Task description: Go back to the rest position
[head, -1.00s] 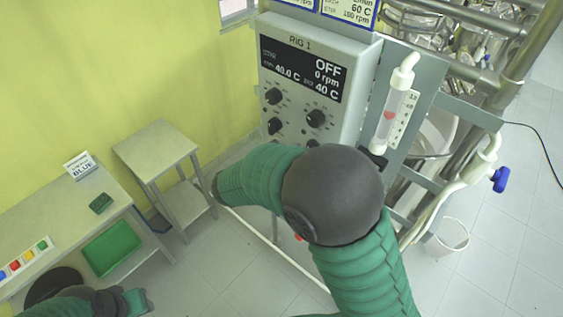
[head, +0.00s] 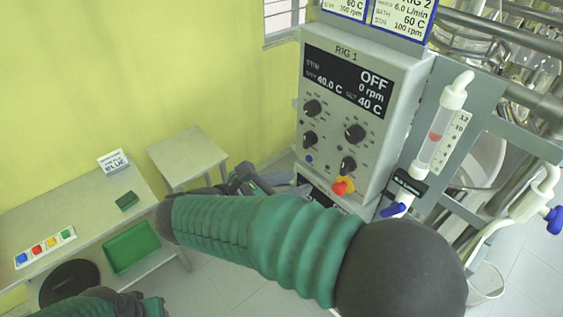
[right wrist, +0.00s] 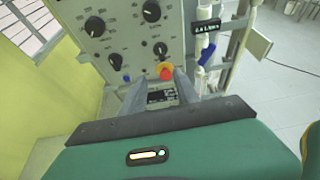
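The task names no object. My right gripper (head: 268,182) shows partly behind my green forearm in the head view, in front of the lower part of the RIG 1 control box (head: 352,115). In the right wrist view, its two grey fingers (right wrist: 158,82) are spread apart with nothing between them. The red and yellow knob (right wrist: 165,72) lies beyond the fingers, and I see no contact with it. My left gripper (head: 150,307) is at the bottom left edge of the head view, low by the bench; its fingers are too unclear to read.
A bench (head: 85,225) at left holds a color-button strip (head: 45,247), a green block (head: 126,201) and a BLUE sign (head: 113,162). A green tray (head: 131,247) is below. A small side table (head: 187,152) stands by the wall. Glass column (head: 440,135) and pipes are right.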

